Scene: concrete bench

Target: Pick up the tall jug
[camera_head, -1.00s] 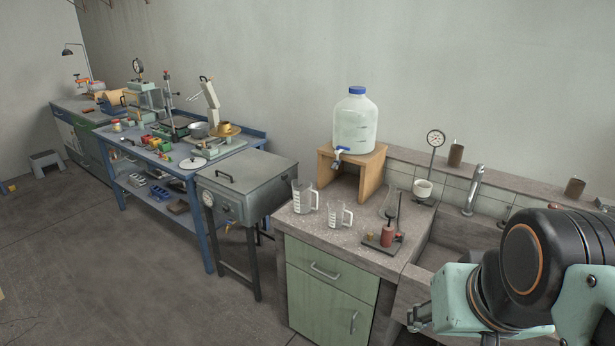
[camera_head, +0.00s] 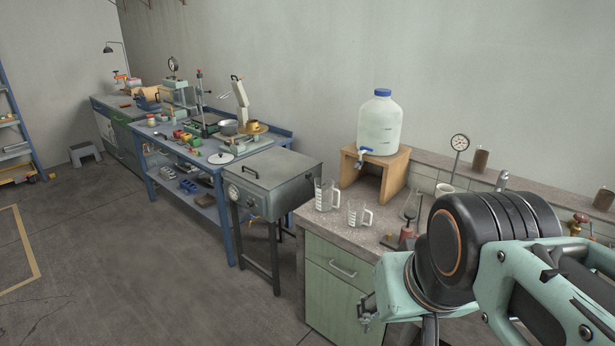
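The tall jug (camera_head: 327,196) is clear with white markings and stands upright at the left end of the stone-topped bench (camera_head: 340,232). A shorter jug (camera_head: 358,214) of the same kind stands close to its right. My gripper (camera_head: 368,312) shows only in part at the lower middle, in front of the green cabinet and lower in the picture than the jugs. It is apart from both jugs. My arm hides much of it, and its finger opening cannot be made out.
A large water bottle (camera_head: 380,125) stands on a wooden stand (camera_head: 394,175) behind the jugs. A burner stand (camera_head: 405,236) is to their right, partly hidden by my arm. A grey metal box (camera_head: 265,178) is to their left. Open floor (camera_head: 130,270) lies at left.

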